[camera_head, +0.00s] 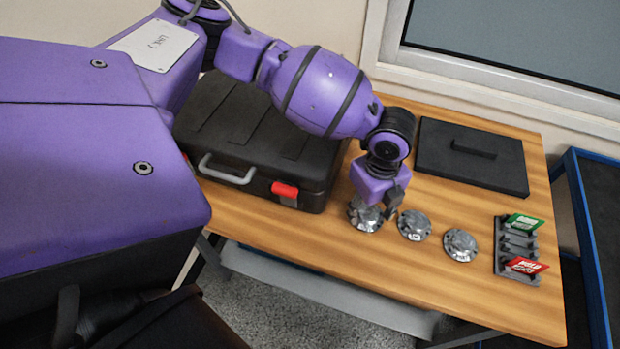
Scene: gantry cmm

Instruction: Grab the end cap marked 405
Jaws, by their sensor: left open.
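Three silver, round metal end caps lie in a row on the wooden table: a left one (363,216), a middle one (414,226) and a right one (460,245). Their markings are too small to read, so I cannot tell which is 405. My left gripper (380,208) points down at the left end cap, over its upper right part, and hides some of it. The gripper is open; I cannot tell whether its fingers touch the cap. My right gripper is not in view.
A black case (250,135) with a grey handle and red latch stands left on the table (400,282). A flat black lid-like plate (480,175) lies behind the caps. A dark rack (503,262) with green and red cards stands right. The front table area is clear.

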